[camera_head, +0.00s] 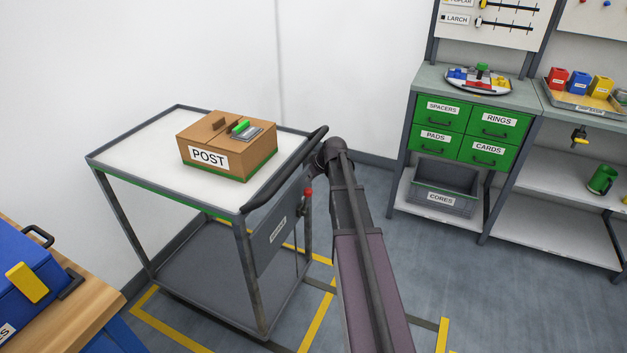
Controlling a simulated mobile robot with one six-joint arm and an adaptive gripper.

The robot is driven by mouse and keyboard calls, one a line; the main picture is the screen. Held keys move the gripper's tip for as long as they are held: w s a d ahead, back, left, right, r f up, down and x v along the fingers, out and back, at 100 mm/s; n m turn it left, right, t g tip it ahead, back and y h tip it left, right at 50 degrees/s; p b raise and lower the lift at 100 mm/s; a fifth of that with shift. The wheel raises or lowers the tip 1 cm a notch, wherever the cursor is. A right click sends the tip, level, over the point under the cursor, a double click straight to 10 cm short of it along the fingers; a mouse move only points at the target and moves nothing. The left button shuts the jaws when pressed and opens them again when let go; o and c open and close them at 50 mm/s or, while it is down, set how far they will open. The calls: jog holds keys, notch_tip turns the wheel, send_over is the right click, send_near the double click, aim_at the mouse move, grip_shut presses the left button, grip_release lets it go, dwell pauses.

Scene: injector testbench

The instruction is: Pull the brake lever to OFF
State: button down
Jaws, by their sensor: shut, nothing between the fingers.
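The brake lever (308,193) has a red knob and sits on the near right side of the grey cart (150,250), beside a label plate (278,230) too small to read. The lever's lower part is dark and its exact setting cannot be read. My arm reaches up from the bottom of the picture, and its dark wrist end is just right of and above the red knob. I cannot tell whether anything touches the lever.
The cart's black push handle (270,190) runs close to my wrist. A brown POST box (227,160) stands on the cart top. Green drawers (468,130) stand at the right, and a blue box (25,280) at the lower left. Yellow lines (318,320) mark the floor around the cart.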

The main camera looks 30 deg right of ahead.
jog(key=b, duration=0.4)
send_over(307, 200)
jog(key=w, duration=0.2)
jog(key=shift+w+d+f, duration=0.1)
jog(key=shift+d+f, duration=0.05)
jog(key=shift+f, duration=0.95)
jog(key=shift+w+d+f, duration=0.1)
jog(key=shift+d+f, duration=0.05)
jog(key=shift+f, duration=0.9)
jog(key=shift+a, duration=0.15)
